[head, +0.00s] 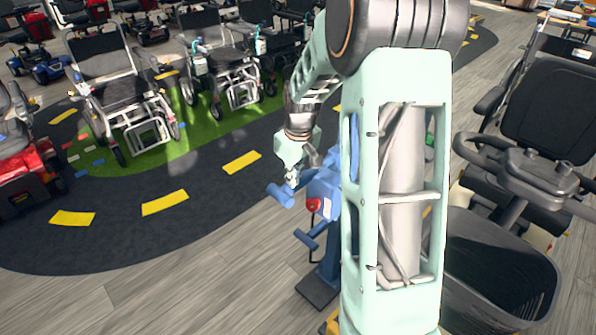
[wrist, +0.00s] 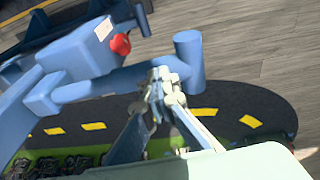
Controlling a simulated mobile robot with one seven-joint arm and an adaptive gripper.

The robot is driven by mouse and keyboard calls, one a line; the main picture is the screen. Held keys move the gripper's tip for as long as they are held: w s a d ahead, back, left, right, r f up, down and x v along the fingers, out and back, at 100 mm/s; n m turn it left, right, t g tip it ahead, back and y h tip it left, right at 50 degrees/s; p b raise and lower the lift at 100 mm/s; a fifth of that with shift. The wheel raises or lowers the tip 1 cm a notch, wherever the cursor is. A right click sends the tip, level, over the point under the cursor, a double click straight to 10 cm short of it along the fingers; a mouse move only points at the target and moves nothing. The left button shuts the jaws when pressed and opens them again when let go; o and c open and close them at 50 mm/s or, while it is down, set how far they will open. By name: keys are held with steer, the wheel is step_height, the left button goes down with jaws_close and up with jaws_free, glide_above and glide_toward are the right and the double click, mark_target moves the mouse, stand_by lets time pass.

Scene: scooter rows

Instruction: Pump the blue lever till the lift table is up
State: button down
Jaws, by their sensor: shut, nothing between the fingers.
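The blue lever (head: 279,194) sticks out to the left of a blue unit (head: 325,195) with a red knob (head: 313,204). In the wrist view the lever's round grip (wrist: 188,62) stands at the end of its bar. My gripper (head: 291,178) is shut and empty, close beside the lever near its grip. In the wrist view its fingertips (wrist: 160,78) overlap the bar just left of the grip. I cannot tell whether they touch it. I cannot make out the lift table's top; my arm hides much of the area behind the unit.
A black scooter seat (head: 545,115) and a dark basket (head: 500,275) stand close on the right. Wheelchairs (head: 122,95) stand on the green patch at the back left, with a red scooter (head: 25,170) at the left edge. The floor at front left is clear.

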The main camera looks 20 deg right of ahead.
mark_target(293, 191)
steer(key=shift+s+a+f+h+b, duration=0.15)
steer(key=shift+f+b, duration=0.1)
steer(key=shift+f, duration=0.25)
steer(key=shift+w+a+f+h+b, duration=0.1)
steer(key=shift+f+h+b, duration=0.1)
steer(key=shift+f, duration=0.25)
steer(key=shift+s+d+f+b, duration=0.1)
steer(key=shift+d+f+b, duration=0.1)
steer(key=shift+f+b, duration=1.3)
steer(key=shift+f+p, duration=0.3)
steer(key=shift+f, duration=0.15)
steer(key=shift+s+a+f, duration=0.1)
steer(key=shift+s+f, duration=0.05)
steer(key=shift+s, duration=0.05)
steer(key=shift+r+p, duration=0.35)
steer(key=shift+r, duration=0.1)
steer(key=a+p+v, duration=0.2)
steer(key=p+v, duration=0.1)
steer(key=v, duration=1)
steer(key=shift+s+r, duration=0.2)
steer(key=shift+s, duration=0.2)
steer(key=shift+d, duration=0.15)
